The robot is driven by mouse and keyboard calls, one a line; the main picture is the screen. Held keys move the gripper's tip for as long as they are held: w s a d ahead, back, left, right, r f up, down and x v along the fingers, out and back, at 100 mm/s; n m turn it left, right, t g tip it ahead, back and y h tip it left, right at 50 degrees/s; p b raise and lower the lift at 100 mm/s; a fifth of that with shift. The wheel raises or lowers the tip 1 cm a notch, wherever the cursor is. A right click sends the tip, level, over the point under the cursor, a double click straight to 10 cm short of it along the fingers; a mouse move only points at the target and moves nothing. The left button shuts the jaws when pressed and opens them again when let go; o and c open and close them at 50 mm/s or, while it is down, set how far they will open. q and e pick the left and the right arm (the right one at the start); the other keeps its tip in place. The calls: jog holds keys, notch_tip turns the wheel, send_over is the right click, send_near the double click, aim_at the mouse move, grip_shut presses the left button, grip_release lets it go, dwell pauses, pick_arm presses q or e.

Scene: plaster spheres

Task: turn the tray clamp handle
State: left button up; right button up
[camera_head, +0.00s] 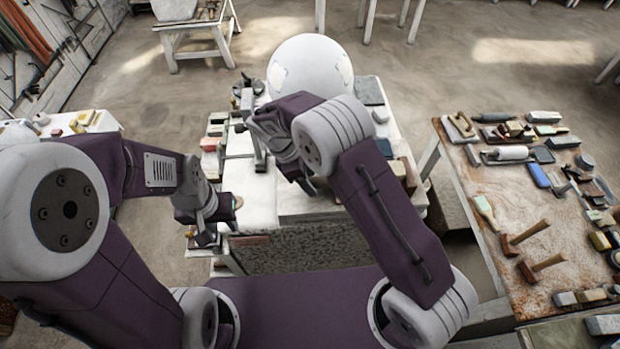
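A large white plaster sphere (310,68) stands at the far end of the white-topped workbench (305,205). A grey metal fitting (258,150) with an upright bar shows on the bench, left of my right wrist. It may belong to the tray clamp, but I cannot make out the handle for certain. My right gripper (302,182) is over the middle of the bench, partly hidden by its own arm; its fingers are unclear. My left gripper (207,238) points down at the bench's near left edge. Its fingers are small and dark, and I cannot tell their opening.
A brown table (500,278) at the right holds mallets (541,263), brushes and many small tools. Small blocks and tools line both sides of the workbench. A white stand (197,38) is at the back left. Bare floor (440,75) lies behind the bench.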

jog(key=shift+a, duration=0.1)
jog(key=shift+a+r+b, duration=0.15)
jog(key=shift+r+b, duration=0.1)
jog(key=shift+b, duration=0.2)
jog(key=b+v, duration=0.3)
jog(key=v, duration=0.5)
jog(key=shift+r, duration=0.25)
